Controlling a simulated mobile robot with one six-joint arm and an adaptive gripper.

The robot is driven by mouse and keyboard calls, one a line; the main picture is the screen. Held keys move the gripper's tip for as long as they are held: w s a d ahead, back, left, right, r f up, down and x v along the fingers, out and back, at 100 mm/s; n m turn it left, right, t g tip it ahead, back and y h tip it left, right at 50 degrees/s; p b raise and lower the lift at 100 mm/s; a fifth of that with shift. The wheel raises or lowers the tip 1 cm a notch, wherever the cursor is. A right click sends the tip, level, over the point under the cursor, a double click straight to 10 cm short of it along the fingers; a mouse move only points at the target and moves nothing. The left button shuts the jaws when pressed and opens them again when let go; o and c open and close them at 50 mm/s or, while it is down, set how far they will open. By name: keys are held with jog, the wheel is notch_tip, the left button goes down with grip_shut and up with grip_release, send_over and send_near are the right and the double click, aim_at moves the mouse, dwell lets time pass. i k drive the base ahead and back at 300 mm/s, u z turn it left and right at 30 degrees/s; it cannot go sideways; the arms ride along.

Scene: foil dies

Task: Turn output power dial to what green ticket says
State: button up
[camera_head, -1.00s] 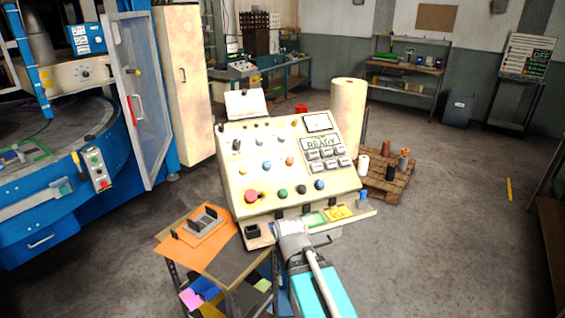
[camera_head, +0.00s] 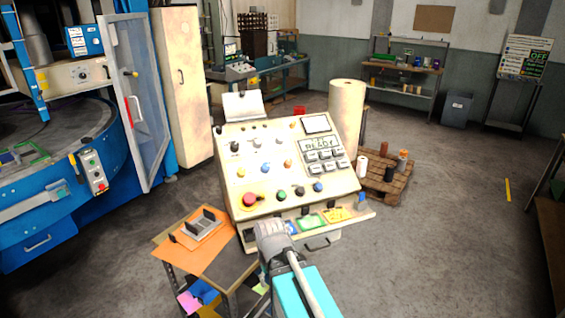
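The cream control console (camera_head: 228,170) stands in the middle with rows of knobs and buttons. Dark and grey knobs, such as a black one (camera_head: 235,147) and a grey one (camera_head: 257,143), sit in its upper part. Their labels are too small to read, so I cannot tell which is the output power dial. The green ticket (camera_head: 311,221) lies on the console's front ledge; its writing is not legible. My gripper (camera_head: 268,231) is low in front of the console's lower edge, near the ledge. Its fingers point away from the camera, so their opening is hidden.
A yellow ticket (camera_head: 339,214) lies right of the green one. A small table with an orange sheet (camera_head: 187,250) and grey holder stands left.

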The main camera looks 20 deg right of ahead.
aim_at(288, 161)
jog(key=u, duration=0.05)
jog(key=i, duration=0.95)
jog(key=z, duration=0.1)
